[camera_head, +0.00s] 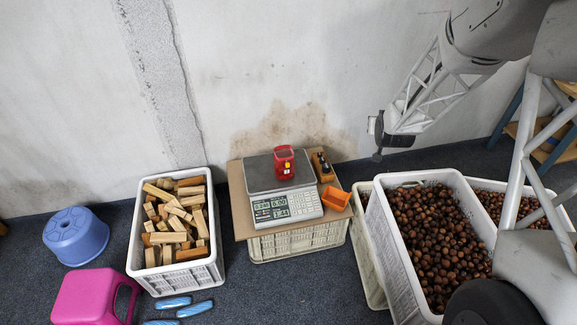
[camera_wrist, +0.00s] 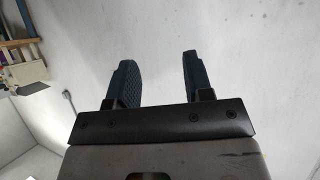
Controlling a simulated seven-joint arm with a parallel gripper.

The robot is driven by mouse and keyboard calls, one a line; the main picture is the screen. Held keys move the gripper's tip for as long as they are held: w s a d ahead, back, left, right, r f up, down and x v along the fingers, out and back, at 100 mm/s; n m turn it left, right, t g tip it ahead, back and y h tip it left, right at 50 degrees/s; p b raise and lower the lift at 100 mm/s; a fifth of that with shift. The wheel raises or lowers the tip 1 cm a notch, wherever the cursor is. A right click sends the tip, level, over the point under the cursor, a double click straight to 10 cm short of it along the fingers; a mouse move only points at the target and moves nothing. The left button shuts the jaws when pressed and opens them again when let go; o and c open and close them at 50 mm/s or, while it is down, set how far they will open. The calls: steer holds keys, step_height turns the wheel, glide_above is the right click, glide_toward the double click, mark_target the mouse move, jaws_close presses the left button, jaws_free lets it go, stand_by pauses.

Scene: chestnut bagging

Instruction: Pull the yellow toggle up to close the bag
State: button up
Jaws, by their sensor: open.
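A small red bag (camera_head: 284,162) stands upright on the metal plate of the scale (camera_head: 262,178) in the head view. A small yellow spot, which looks like the toggle (camera_head: 287,166), shows on its front; it is too small to see in detail. My gripper (camera_head: 377,154) hangs to the right of the bag, apart from it and near the wall. In the wrist view my gripper's two dark fingers (camera_wrist: 158,82) are spread with nothing between them. The bag does not show in the wrist view.
The scale stands on a cardboard sheet (camera_head: 240,212) over a crate (camera_head: 300,243). A wooden block with a dark tool (camera_head: 322,167) and an orange scoop (camera_head: 336,198) lie right of it. A chestnut crate (camera_head: 391,249) is at right, a wood crate (camera_head: 136,231) at left.

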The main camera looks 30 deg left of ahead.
steer(key=w+a+f+n+y, duration=0.1)
steer(key=w+a+f+y, duration=0.1)
steer(key=a+f, duration=0.6)
steer(key=n+t+y, duration=0.1)
steer(key=n+y, duration=0.2)
steer(key=y, duration=0.3)
glide_toward(288, 165)
steer(key=shift+x, duration=0.9)
steer(key=shift+a, duration=0.1)
steer(key=shift+x, duration=3.85)
steer(key=shift+r, duration=0.2)
steer(key=shift+c, duration=0.2)
jaws_close()
